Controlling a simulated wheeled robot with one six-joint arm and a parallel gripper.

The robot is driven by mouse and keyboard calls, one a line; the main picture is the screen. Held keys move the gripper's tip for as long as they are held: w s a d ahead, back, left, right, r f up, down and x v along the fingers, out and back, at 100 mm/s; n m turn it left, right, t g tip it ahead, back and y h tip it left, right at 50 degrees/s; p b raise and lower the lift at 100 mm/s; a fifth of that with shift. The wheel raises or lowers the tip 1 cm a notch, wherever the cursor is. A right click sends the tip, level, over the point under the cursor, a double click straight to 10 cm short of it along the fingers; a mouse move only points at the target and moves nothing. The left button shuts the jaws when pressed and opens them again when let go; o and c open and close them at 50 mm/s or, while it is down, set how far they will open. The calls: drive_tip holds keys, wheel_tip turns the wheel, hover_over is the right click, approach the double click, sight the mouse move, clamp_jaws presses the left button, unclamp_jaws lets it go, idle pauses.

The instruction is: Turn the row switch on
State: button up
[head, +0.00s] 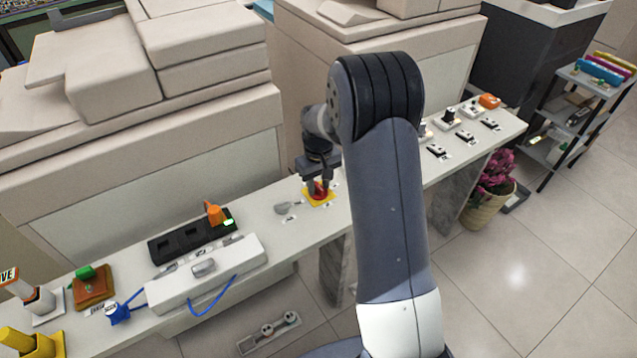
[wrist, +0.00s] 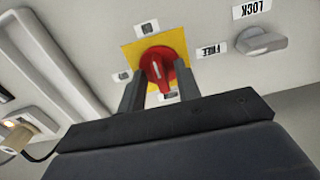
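The likely row switch is a red rotary knob (wrist: 163,68) on a square yellow plate (wrist: 130,52). In the head view the yellow plate (head: 322,201) lies on the pale counter, beneath my gripper (head: 320,187). The knob carries a white mark pointing roughly up in the wrist view. Small labels surround it, too small to read. My gripper (wrist: 160,80) has one finger on each side of the knob. The fingers look spread, and I cannot tell whether either touches it. My gripper hides part of the plate.
A grey lever (wrist: 262,42) with FREE and LOCK labels sits beside the knob. A white box with a blue cord (head: 207,272) and a black slotted block (head: 190,238) stand to the left. Small switches (head: 450,120) line the right. Copiers (head: 150,120) rise behind the counter.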

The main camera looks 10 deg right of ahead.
sight(318, 186)
wheel_tip(318, 186, up, 11)
idle(0.7)
drive_tip(key=shift+f, duration=0.1)
wheel_tip(318, 186, down, 11)
drive_tip(key=shift+r, duration=0.1)
idle(0.4)
drive_tip(key=shift+n, duration=0.3)
